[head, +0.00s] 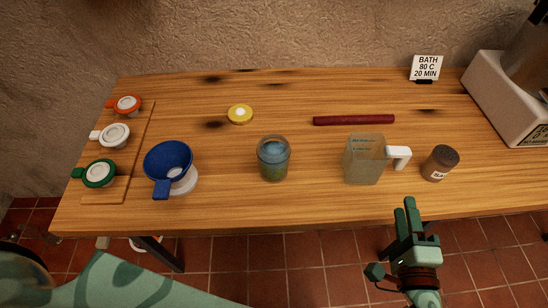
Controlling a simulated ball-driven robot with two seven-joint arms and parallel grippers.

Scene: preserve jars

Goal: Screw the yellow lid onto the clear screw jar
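The yellow lid (240,114) lies flat on the wooden table, behind and left of the clear screw jar. The jar (273,160) stands upright near the middle of the table, with something greenish inside, and no lid sits on it. My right gripper (417,218) is in front of the table's front edge at the lower right, with its fingers pointing toward the table and apart, nothing between them. It touches neither the jar nor the lid. My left gripper is not in view; only part of my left arm shows at the lower left.
A measuring jug (364,160) and a brown-lidded small jar (439,163) stand right of the clear jar. A blue funnel (168,164) stands left. A dark red rod (354,120) lies behind. Clip-top lids rest on a board (136,150). A white machine (505,98) stands far right.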

